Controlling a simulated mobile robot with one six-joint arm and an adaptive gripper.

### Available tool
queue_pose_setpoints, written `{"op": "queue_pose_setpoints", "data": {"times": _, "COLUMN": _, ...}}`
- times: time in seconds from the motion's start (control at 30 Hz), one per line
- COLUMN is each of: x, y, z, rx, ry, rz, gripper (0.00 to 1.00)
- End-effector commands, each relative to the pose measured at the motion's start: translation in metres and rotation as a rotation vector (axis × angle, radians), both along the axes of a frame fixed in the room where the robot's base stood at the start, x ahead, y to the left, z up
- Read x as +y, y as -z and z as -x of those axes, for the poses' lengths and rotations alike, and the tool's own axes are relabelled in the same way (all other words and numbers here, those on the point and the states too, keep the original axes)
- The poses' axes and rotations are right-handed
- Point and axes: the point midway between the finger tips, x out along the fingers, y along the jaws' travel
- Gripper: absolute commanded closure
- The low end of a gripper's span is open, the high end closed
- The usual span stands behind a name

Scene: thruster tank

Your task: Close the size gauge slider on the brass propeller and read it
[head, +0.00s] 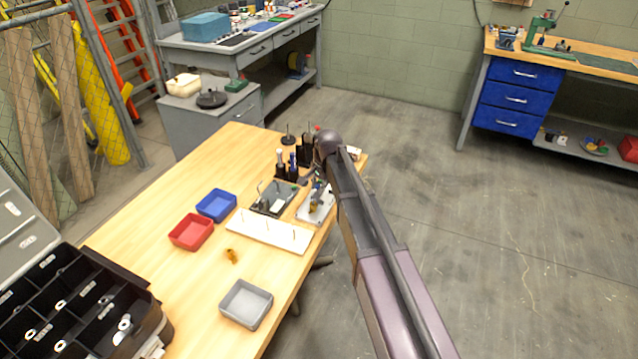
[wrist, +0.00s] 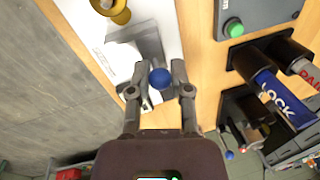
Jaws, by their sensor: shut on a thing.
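The size gauge is a white plate with a grey metal slider (wrist: 136,50) in the wrist view. A blue ball knob (wrist: 160,78) stands on the slider's near end. My gripper (wrist: 159,84) has one finger on each side of the knob and is shut on it. The brass propeller (wrist: 116,10) sits on the gauge's white plate at the upper edge of the wrist view, partly cut off. A gap seems to show between it and the slider. In the head view the gauge (head: 317,206) lies at the table's right edge, and my arm hides the fingers. No reading is legible.
A green button box (wrist: 234,28) and dark holders with a blue LOCK bottle (wrist: 272,98) stand right of my gripper. Another small brass piece (head: 231,256) lies on the table near a white pegged board (head: 268,231). Red (head: 191,231), blue (head: 216,205) and grey (head: 246,304) trays stand nearby.

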Motion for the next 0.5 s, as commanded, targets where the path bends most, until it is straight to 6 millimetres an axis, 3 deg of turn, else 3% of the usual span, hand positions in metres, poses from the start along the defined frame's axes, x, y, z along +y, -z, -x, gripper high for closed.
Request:
{"op": "queue_pose_setpoints", "data": {"times": 0.23, "x": 0.0006, "y": 0.0001, "z": 0.0003, "rx": 0.0, "ry": 0.0, "rz": 0.0, "gripper": 1.0}}
{"op": "queue_pose_setpoints", "data": {"times": 0.27, "x": 0.0006, "y": 0.0001, "z": 0.0003, "rx": 0.0, "ry": 0.0, "rz": 0.0, "gripper": 0.68}}
{"op": "queue_pose_setpoints", "data": {"times": 0.37, "x": 0.0006, "y": 0.0001, "z": 0.0003, "rx": 0.0, "ry": 0.0, "rz": 0.0, "gripper": 0.38}}
{"op": "queue_pose_setpoints", "data": {"times": 0.5, "x": 0.0006, "y": 0.0001, "z": 0.0004, "rx": 0.0, "ry": 0.0, "rz": 0.0, "gripper": 0.38}}
